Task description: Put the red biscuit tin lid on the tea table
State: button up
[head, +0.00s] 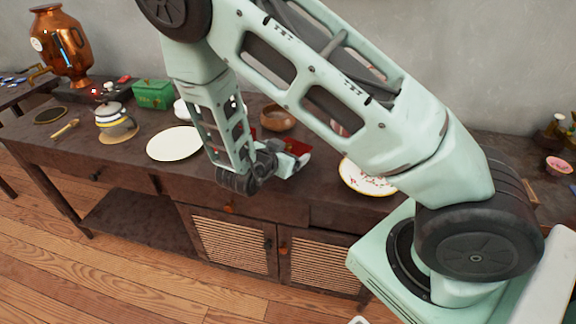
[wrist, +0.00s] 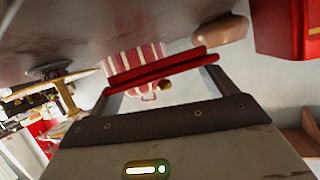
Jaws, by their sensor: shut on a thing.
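My gripper (head: 291,154) is shut on the red biscuit tin lid (wrist: 150,74), which shows in the wrist view as a thin red bar spanning the two fingers (wrist: 162,77), with a small gold knob. In the head view the red lid (head: 297,147) is small, at the gripper's end, over the dark sideboard (head: 215,186). A red box, perhaps the tin, shows in the wrist view (wrist: 285,28); in the head view a red patch shows beside my forearm, partly hidden. I cannot tell which surface is the tea table.
A brown bowl (head: 277,118) stands behind the gripper. A cream plate (head: 174,144) lies left and a patterned plate (head: 366,181) right. A green box (head: 153,94), a striped pot (head: 112,115) and a copper urn (head: 62,45) stand further left. A red-and-white striped thing (wrist: 120,61) is beyond the lid.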

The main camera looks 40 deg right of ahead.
jog(key=shift+f, duration=2.4)
jog(key=shift+f, duration=0.15)
jog(key=o, duration=1.1)
jog(key=shift+c, duration=0.2)
